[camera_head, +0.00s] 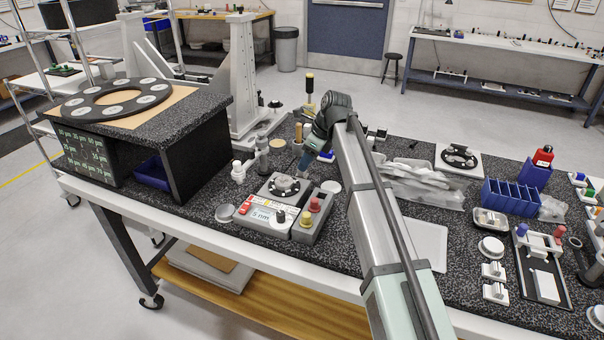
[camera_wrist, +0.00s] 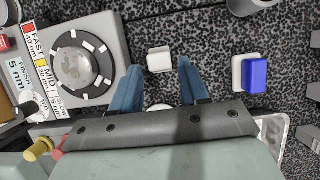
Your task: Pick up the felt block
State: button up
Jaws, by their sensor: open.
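A small white block (camera_wrist: 160,54) with rounded edges lies on the speckled worktop in the wrist view. It may be the felt block, but its material is hard to tell. My gripper (camera_wrist: 159,68) is open, with its blue fingers on either side of the line to this block and nothing held. Whether the tips are level with the block is unclear. A blue block with a white part (camera_wrist: 253,73) lies farther right. In the head view my gripper (camera_head: 304,163) points down over the worktop behind the grey dial device, and the white block is not clearly visible.
The grey dial device (camera_wrist: 98,28) stands close to the left finger. It also shows in the head view (camera_head: 304,228). Yellow and red knobs (camera_wrist: 38,149) are at lower left. Plastic bags (camera_head: 420,185) and a blue divided bin (camera_head: 510,196) lie to the right.

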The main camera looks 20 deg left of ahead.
jog(key=x, duration=0.4)
jog(key=shift+a+f, duration=0.1)
jog(key=shift+a, duration=0.05)
jog(key=c, duration=0.7)
jog(key=shift+r, duration=5.05)
